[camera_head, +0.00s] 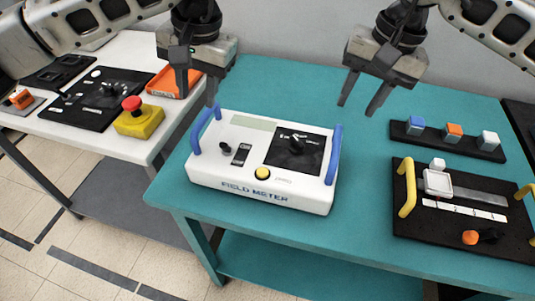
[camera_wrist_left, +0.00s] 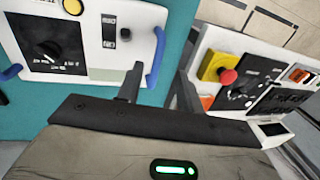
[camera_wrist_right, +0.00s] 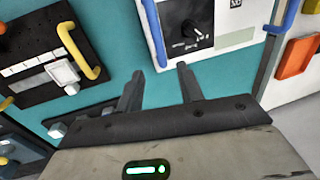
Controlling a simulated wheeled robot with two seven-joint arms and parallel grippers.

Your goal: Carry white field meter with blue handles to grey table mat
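The white field meter (camera_head: 225,175) stands on the teal table, with a dark dial panel, a yellow button and blue handles at both ends. My left gripper (camera_head: 197,100) is open and empty above the left blue handle (camera_head: 205,126); that handle (camera_wrist_left: 157,58) shows just past its fingertips in the left wrist view. My right gripper (camera_head: 356,108) is open and empty, above and slightly right of the right blue handle (camera_head: 334,155). That handle (camera_wrist_right: 154,32) shows beyond its fingertips in the right wrist view. I cannot make out a grey table mat.
On the teal table's right are a black board with yellow handles (camera_head: 408,190) and a black rack with coloured cubes (camera_head: 448,139). The white table (camera_head: 135,50) at left holds a yellow box with a red button (camera_head: 139,120), black panels and an orange tray (camera_head: 172,84).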

